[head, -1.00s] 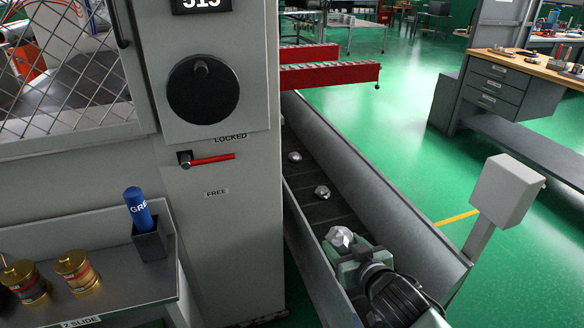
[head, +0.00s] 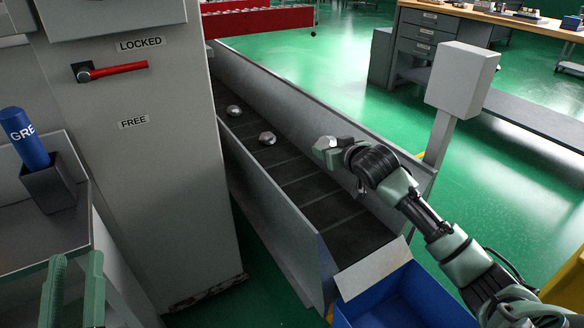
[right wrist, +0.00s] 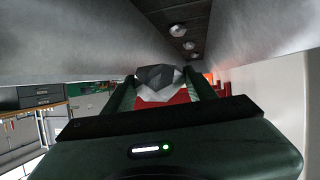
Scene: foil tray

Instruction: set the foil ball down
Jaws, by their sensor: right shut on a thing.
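My right gripper (head: 330,152) is shut on a crumpled silver foil ball (head: 324,143). In the head view it holds the ball up in front of the right side wall of the conveyor trough (head: 345,134). In the right wrist view the grey, faceted foil ball (right wrist: 160,82) sits between the two dark green fingers, with red behind it. My left gripper (head: 73,290) shows only its two green fingers at the lower left. They stand apart with nothing seen between them.
Two more foil balls, a nearer one (head: 267,138) and a farther one (head: 234,111), lie on the dark belt (head: 300,180). A blue bin (head: 405,300) stands at the trough's near end. A grey cabinet (head: 170,180) and a shelf with a blue cylinder (head: 24,137) are left.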

